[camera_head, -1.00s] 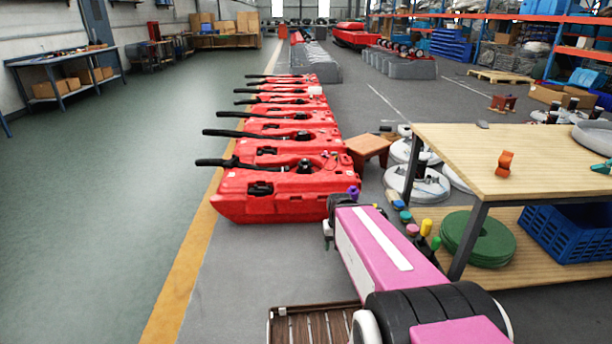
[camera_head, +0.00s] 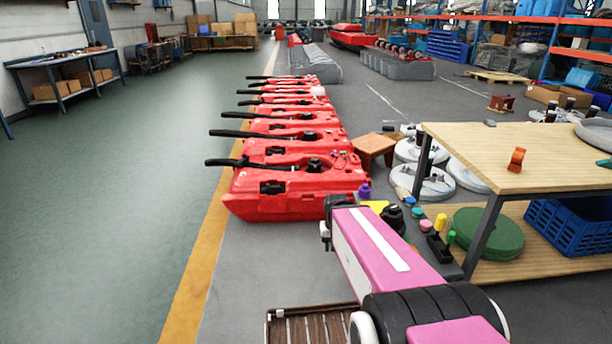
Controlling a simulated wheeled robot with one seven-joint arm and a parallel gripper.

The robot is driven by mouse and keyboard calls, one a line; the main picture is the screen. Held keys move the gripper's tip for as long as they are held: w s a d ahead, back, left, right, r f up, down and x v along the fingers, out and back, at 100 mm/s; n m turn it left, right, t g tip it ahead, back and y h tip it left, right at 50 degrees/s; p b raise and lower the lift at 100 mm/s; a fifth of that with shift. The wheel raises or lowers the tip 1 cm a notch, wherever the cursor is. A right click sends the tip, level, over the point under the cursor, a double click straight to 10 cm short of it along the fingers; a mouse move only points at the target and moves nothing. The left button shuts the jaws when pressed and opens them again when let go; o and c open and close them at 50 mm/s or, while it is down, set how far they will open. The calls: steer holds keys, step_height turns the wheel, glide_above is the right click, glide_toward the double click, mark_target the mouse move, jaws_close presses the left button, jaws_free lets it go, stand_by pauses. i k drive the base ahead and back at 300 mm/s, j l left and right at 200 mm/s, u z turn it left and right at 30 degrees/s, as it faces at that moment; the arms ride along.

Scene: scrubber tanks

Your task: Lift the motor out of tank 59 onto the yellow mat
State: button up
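A row of several red tanks (camera_head: 295,190) stands on the floor left of centre, each with a long black handle or hose and black fittings on top. No number is legible, so I cannot tell which is tank 59. A round black part (camera_head: 315,164) on the nearest tank may be a motor. A small yellow patch (camera_head: 376,206) shows just beyond my arm, partly hidden; I cannot tell if it is the mat. My pink and white arm reaches forward from the bottom right, its black wrist close to the nearest tank's right end in the picture. My gripper is not visible.
A brown stool (camera_head: 373,146) stands behind. The green floor at left is clear.

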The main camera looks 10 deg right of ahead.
mark_target(315, 166)
steer(key=i+j, duration=0.1)
steer(key=j, duration=0.7)
steer(key=i+j, duration=0.1)
steer(key=j, duration=0.75)
steer(key=i+j, duration=0.15)
steer(key=i, duration=0.2)
steer(key=i+j+z, duration=0.1)
steer(key=i, duration=0.3)
steer(key=i+j, duration=0.3)
steer(key=i+l, duration=0.3)
steer(key=i, duration=0.15)
steer(key=i+l, duration=0.65)
steer(key=i, duration=0.25)
steer(key=z, duration=0.05)
